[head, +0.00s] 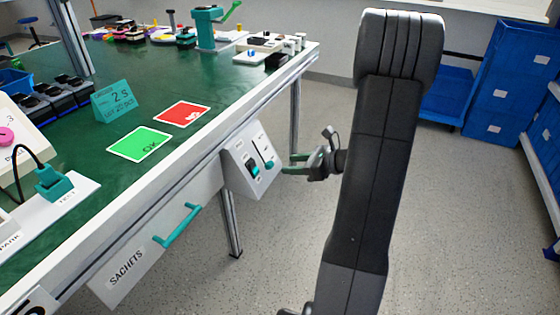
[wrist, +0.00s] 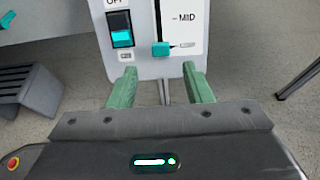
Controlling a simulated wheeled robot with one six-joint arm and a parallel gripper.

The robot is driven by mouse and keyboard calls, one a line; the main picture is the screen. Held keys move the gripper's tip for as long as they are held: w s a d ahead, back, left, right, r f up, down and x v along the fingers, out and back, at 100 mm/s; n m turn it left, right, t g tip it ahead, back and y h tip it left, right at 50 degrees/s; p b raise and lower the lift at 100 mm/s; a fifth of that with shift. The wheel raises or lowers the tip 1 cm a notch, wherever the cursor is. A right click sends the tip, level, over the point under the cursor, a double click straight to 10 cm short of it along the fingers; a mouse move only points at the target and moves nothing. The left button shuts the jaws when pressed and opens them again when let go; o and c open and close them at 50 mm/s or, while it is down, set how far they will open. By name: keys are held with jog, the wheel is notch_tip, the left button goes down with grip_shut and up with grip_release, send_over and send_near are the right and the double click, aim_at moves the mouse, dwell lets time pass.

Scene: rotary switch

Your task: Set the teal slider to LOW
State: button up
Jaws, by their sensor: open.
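The teal slider knob (wrist: 160,49) sits in a vertical slot on a pale control panel (head: 238,178), below the MID mark in the wrist view. A small mark beside the knob is too blurred to read. In the head view the slider (head: 268,164) is on the panel's right half, facing my gripper. My gripper (head: 288,164) is just right of the panel there. In the wrist view my gripper (wrist: 160,73) is open, its two green fingers apart, one on each side of the slot and lower in the picture than the knob. Nothing is between them.
A rocker switch (wrist: 122,32) with a teal lower half and an OFF label is left of the slider. The panel hangs on the front of a green-topped workbench (head: 95,150). A SACHETS drawer (head: 150,250) with a teal handle is to its left.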

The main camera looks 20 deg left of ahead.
aim_at(271, 163)
jog(key=p+v, duration=0.1)
jog(key=v, duration=0.6)
jog(key=shift+p, duration=0.3)
jog(key=shift+a+f, duration=0.1)
jog(key=b+x, duration=0.1)
jog(key=x, duration=0.3)
jog(key=b+x, duration=0.1)
jog(key=x, duration=0.4)
jog(key=b+x, duration=0.2)
jog(key=x, duration=0.2)
jog(key=shift+w+a+r, duration=0.1)
jog(key=shift+a+r, duration=0.15)
jog(key=shift+a, duration=0.3)
jog(key=shift+a+r, duration=0.15)
jog(key=shift+r, duration=0.2)
